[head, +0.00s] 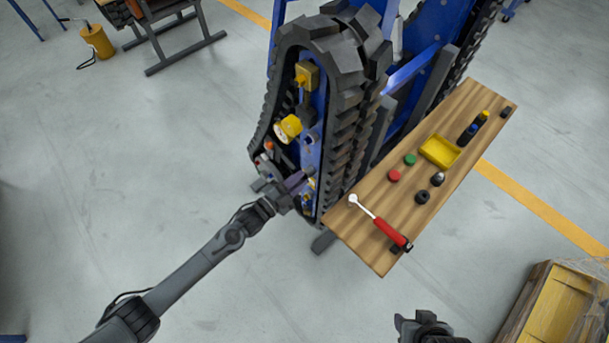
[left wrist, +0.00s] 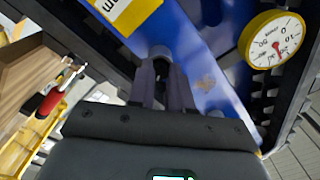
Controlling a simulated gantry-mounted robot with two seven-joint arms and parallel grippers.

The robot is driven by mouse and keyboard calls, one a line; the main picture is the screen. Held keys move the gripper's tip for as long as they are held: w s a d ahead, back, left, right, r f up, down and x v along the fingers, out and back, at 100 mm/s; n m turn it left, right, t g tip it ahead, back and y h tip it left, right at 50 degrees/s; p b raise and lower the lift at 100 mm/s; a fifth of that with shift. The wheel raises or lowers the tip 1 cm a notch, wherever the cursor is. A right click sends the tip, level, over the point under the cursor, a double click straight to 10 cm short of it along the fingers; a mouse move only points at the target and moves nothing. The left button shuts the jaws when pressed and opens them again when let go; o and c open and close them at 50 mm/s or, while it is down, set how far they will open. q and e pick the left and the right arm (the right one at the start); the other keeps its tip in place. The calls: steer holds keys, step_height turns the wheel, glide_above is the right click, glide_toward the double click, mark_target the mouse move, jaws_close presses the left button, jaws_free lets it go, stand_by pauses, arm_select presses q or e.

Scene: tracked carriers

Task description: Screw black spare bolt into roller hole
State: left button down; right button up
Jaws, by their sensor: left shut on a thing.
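My left gripper (head: 296,182) is at the lower part of the blue side panel (head: 313,130) of the tracked carrier, inside the track loop. In the left wrist view its two fingers (left wrist: 161,84) are close together, shut on a small dark piece (left wrist: 161,70) that looks like the black bolt. The fingertips point at a grey round part (left wrist: 160,51) on the blue panel, perhaps the roller. Its hole is hidden, and I cannot tell whether the bolt is inside it. My right gripper (head: 412,326) is at the bottom edge, away from the carrier, its jaws unclear.
A wooden bench (head: 375,218) beside the track holds a red-handled ratchet (head: 385,226), a yellow tray (head: 440,152), red and green caps and several dark parts. A yellow-rimmed gauge (left wrist: 272,39) is right of the fingers. The black track (head: 345,140) surrounds the panel.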

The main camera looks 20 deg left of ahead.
arm_select(q)
steer(key=m+b, duration=0.1)
steer(key=m, duration=0.8)
steer(key=shift+m, duration=0.5)
steer(key=c, duration=1)
jaws_free()
steer(key=shift+o, duration=0.2)
